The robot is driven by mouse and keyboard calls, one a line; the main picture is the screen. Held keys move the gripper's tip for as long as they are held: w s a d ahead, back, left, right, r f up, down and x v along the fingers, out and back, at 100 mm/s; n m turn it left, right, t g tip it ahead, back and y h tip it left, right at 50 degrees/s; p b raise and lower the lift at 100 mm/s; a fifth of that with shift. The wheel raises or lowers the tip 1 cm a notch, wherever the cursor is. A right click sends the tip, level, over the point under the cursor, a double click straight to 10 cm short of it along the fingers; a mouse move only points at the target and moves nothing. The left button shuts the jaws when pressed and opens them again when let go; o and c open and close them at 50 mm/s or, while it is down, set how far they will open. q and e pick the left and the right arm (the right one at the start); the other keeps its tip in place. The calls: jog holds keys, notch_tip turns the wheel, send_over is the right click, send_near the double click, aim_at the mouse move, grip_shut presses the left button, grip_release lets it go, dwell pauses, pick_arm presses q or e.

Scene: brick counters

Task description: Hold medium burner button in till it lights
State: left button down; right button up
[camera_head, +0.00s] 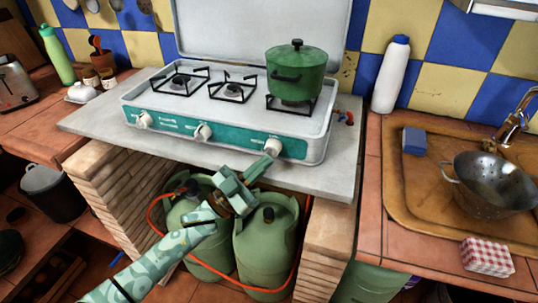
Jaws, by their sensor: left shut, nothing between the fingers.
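The white camping stove (225,120) has a teal front panel with three pale knobs: a left knob (144,120), a middle knob (204,132) and a right knob (272,147). The knob labels are too small to read. Three burners sit on top, and no flame shows on the left burner (180,82) or the middle burner (232,90). The right burner (291,103) is mostly under a green pot (296,72). My left gripper (266,163) is shut and empty, its tips just below the right knob. I cannot tell whether they touch it. My right gripper is out of view.
Green gas bottles (266,245) with a red hose stand beneath the grey slab (90,122), between brick pillars. A white bottle (391,75) stands right of the stove. A sink (420,215) with a metal colander (487,183) lies at right.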

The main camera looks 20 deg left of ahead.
pick_arm(q)
jog(key=shift+w, duration=0.35)
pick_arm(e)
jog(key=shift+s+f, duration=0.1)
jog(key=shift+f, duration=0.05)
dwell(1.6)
pick_arm(q)
jog(key=shift+s, duration=0.15)
jog(key=shift+s+f+p, duration=0.1)
jog(key=shift+s+p, duration=0.2)
jog(key=shift+s, duration=0.4)
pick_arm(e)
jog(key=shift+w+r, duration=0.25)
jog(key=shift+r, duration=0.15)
